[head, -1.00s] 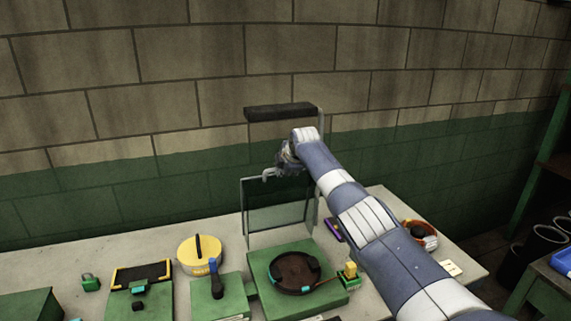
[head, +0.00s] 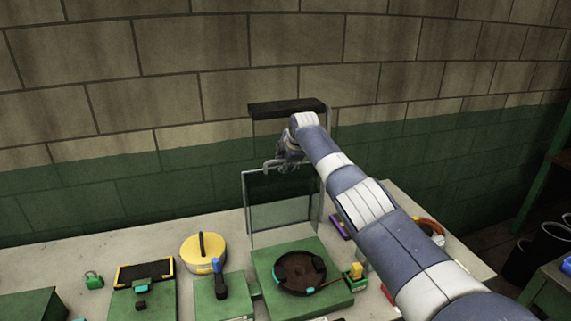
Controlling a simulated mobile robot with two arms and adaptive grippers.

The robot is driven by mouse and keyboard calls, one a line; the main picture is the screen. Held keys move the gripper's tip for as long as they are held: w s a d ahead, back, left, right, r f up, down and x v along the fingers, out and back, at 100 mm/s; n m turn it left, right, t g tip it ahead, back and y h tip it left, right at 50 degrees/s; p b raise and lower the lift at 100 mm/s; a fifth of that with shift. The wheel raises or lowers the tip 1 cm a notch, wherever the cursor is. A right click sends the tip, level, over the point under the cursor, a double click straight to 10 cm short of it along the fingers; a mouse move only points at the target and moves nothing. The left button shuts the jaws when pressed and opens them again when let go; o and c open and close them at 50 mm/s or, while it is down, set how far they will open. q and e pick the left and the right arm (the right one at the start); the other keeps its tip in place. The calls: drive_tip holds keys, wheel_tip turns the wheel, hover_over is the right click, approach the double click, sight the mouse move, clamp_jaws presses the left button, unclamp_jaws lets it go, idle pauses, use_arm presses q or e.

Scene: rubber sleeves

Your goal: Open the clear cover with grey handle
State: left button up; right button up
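The clear cover (head: 280,215) is a see-through panel that stands upright above the back of a green block (head: 335,299). A round dark part (head: 299,272) sits on top of this block, uncovered. My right gripper (head: 275,167) is at the top edge of the cover, with its fingers pointing left. The grey handle cannot be made out apart from the gripper. I cannot tell whether the fingers are closed on anything. My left gripper is out of view.
A frame with a dark bar (head: 287,108) stands behind the cover. On the table (head: 55,253) are a yellow round container (head: 203,257), a green block with a blue lever (head: 217,268), and a small yellow-and-green piece (head: 356,271). The table's back left is clear.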

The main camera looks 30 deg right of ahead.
drive_tip(key=shift+s+f, duration=0.15)
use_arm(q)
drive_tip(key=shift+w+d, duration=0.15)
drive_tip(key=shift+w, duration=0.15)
use_arm(e)
drive_tip(key=v, duration=1.2)
drive_tip(key=shift+a, duration=0.1)
idle(0.4)
